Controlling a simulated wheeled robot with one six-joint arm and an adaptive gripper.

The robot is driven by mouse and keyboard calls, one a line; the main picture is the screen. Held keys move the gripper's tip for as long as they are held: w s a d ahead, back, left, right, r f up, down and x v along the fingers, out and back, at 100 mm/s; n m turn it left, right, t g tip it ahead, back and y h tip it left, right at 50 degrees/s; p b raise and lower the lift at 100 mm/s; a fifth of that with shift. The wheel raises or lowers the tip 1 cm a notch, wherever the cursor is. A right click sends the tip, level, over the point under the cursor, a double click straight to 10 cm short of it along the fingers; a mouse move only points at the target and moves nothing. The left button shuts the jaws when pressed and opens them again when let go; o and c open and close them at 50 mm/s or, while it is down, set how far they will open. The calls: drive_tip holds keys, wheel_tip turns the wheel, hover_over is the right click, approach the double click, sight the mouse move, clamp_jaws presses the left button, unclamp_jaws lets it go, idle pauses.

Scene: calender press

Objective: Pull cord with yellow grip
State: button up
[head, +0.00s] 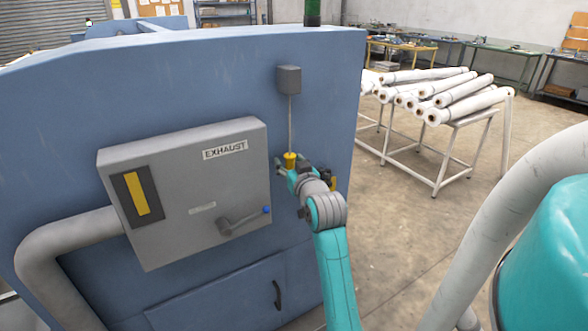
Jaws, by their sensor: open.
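A thin pale cord (290,122) hangs straight down from a small grey box (288,79) on the blue machine's side panel. At its lower end is the yellow grip (290,159). My gripper (285,167) is open at the yellow grip, reaching up to it from below and to the right. The grip shows at the gripper's fingers, and its lower part is hidden by them. I cannot tell whether the fingers touch it.
A grey box labelled EXHAUST (185,190) sticks out left of the cord, with a blue-tipped lever (240,221) and a thick pipe (62,250). A rack of white rolls (440,95) stands behind right. Open floor (410,240) lies right of the machine.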

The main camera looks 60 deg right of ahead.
drive_tip(key=shift+w+d, duration=0.1)
drive_tip(key=shift+w, duration=0.05)
clamp_jaws()
